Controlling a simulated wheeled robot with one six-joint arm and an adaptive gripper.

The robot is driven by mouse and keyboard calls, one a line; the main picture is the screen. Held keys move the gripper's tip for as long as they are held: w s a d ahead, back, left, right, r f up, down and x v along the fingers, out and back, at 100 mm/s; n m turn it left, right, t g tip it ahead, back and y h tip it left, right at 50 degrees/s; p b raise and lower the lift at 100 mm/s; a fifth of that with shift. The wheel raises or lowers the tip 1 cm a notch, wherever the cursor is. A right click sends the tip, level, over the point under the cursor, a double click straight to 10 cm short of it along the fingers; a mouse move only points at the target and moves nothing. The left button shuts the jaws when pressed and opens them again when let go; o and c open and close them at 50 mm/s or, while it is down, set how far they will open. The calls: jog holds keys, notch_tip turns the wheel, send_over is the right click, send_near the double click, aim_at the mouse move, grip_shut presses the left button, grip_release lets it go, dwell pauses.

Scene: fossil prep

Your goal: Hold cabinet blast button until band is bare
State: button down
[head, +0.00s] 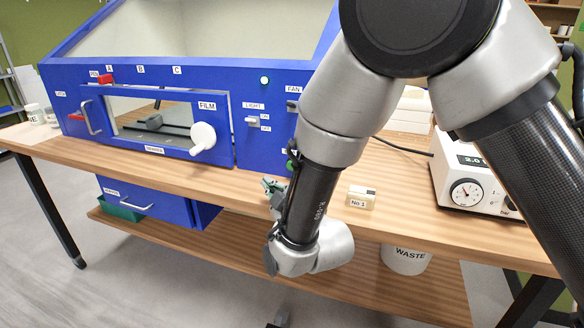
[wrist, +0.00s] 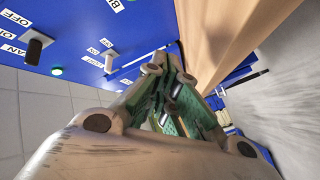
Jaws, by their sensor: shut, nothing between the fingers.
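The blue cabinet (head: 190,75) stands on the wooden bench, with a front window (head: 135,108) and a white round knob (head: 203,137) beside it. Behind the window lies a dark grey form (head: 160,127); I cannot make out a band on it. A label starting "BL" (wrist: 114,5) is cut off in the wrist view. My gripper (head: 272,187), with green finger pads, is in front of the cabinet near the bench edge. In the wrist view its fingers (wrist: 176,66) are together and empty.
A lit green lamp (head: 264,80) sits above the light switch (head: 252,121); the fan switch (wrist: 35,47) is nearby. A small "No 1" block (head: 361,198) and a gauge unit (head: 470,180) stand right. The waste bin (head: 407,260) is below the bench.

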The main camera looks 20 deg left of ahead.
jog(key=w, duration=0.8)
jog(key=shift+d, duration=0.25)
dwell(1.1)
jog(key=shift+w+d, duration=0.1)
jog(key=shift+w, duration=0.3)
jog(key=shift+w, duration=0.5)
dwell(0.5)
jog(key=shift+s, duration=0.2)
dwell(3.3)
jog(key=shift+s, duration=0.7)
